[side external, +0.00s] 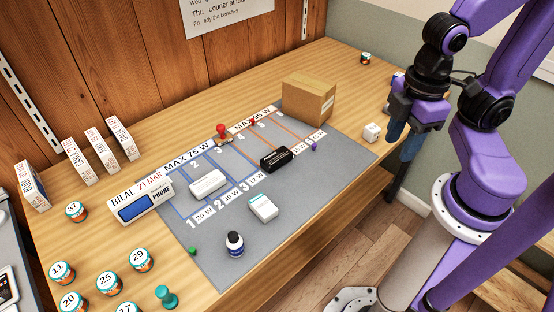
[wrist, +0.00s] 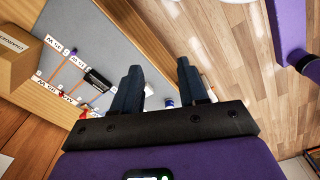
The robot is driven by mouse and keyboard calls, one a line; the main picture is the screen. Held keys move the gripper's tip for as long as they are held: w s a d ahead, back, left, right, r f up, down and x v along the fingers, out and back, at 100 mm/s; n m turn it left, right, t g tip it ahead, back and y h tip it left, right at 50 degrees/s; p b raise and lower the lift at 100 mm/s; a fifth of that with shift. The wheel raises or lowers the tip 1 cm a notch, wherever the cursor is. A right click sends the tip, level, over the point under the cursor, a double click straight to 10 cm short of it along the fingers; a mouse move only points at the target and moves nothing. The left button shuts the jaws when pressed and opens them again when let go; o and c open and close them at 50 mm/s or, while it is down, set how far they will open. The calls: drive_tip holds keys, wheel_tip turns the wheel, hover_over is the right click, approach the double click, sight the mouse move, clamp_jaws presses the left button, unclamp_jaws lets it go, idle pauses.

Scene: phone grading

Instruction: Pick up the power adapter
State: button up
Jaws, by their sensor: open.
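No object is clearly labelled as the power adapter. A small white cube (side external: 371,131) with dark marks stands at the right end of the bench, just left of my gripper. A white block (side external: 208,184) and a black block (side external: 276,158) lie on the grey mat (side external: 300,205); the black block also shows in the wrist view (wrist: 97,79). My gripper (side external: 403,150) hangs by the bench's right edge, apart from these blocks. In the wrist view its two dark blue fingers (wrist: 158,68) are spread, with nothing held between them.
A cardboard box (side external: 308,98) stands at the mat's back edge. A red stamp (side external: 222,131), a white-and-teal box (side external: 263,207) and a dark bottle (side external: 235,243) are on the mat. Several numbered jars (side external: 109,282) stand at the left. The mat's lower right is clear.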

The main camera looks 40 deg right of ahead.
drive_tip(key=o, duration=0.7)
drive_tip(key=n+h, duration=0.2)
drive_tip(key=n, duration=0.3)
hover_over(276, 156)
drive_tip(key=a, duration=0.2)
wheel_tip(276, 156, down, 8)
drive_tip(key=f, duration=0.5)
drive_tip(key=d+f, duration=0.1)
drive_tip(key=f, duration=0.5)
drive_tip(key=d+f, duration=0.1)
drive_tip(key=f, duration=0.5)
drive_tip(key=shift+f, duration=0.2)
